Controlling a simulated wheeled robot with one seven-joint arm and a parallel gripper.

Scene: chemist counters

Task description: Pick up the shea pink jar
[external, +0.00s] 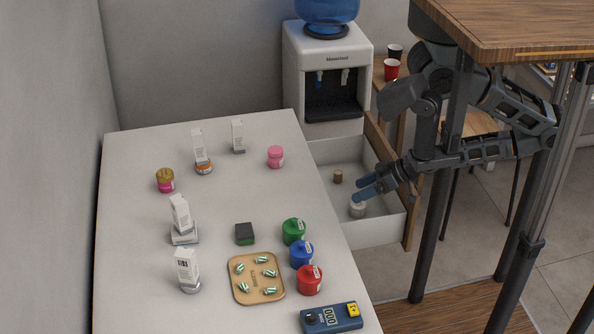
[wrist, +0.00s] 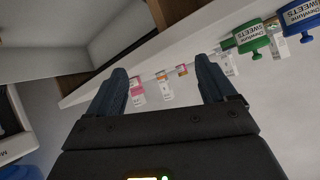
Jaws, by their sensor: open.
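The pink jar (external: 275,157) with a pink lid stands upright near the far right edge of the white counter. A second jar, magenta with a gold lid (external: 165,181), stands farther left. My gripper (external: 360,193) is to the right of the counter, over an open drawer, and apart from both jars. In the wrist view my gripper (wrist: 165,85) is open with nothing between its fingers. A small pink item (wrist: 136,84) shows there beyond the left finger, tilted in the picture; I cannot tell surely which jar it is.
The open white drawer (external: 385,228) holds a brown cork-like piece (external: 338,176) and a pale round container (external: 357,210) below my fingers. Green (external: 293,232), blue (external: 301,255) and red (external: 309,281) jars line the counter's right edge. A tan tray (external: 257,298) is beside them.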

